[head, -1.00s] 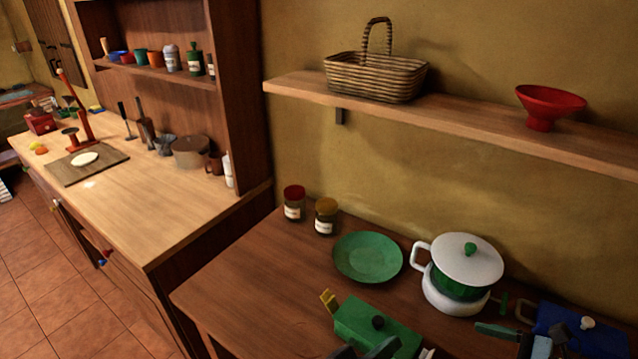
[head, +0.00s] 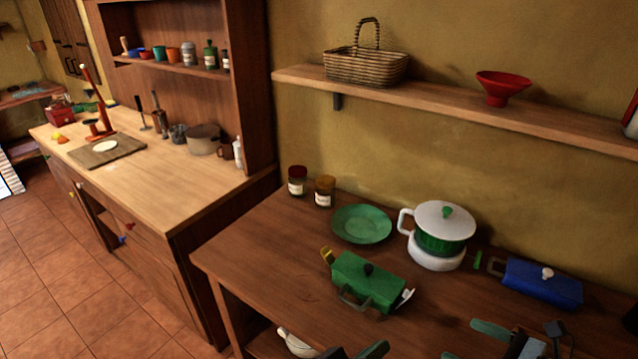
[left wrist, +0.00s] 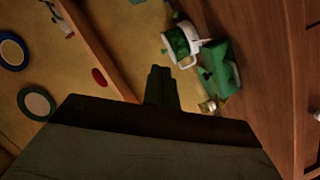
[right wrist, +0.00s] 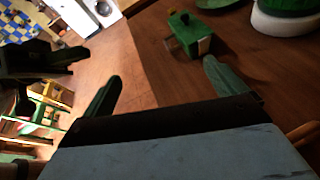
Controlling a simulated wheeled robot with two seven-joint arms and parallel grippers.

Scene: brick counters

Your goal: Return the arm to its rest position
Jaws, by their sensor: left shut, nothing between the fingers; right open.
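My left gripper (head: 358,350) shows only partly at the bottom edge of the head view, in front of the table. In the left wrist view its dark fingers (left wrist: 160,88) are together, with nothing between them. My right gripper (head: 470,343) is at the lower right of the head view, over the table's near part. In the right wrist view its green fingers (right wrist: 160,86) are spread wide and empty. A green box-like pot with a dark knob (head: 366,284) stands on the table beyond both grippers, apart from them.
The brown table (head: 270,270) also holds a green plate (head: 361,224), a white-lidded green pot (head: 440,236), a blue lidded box (head: 541,285) and two jars (head: 298,181). A wall shelf (head: 440,100) hangs above. A wooden counter (head: 160,185) stands at left. The table's left part is clear.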

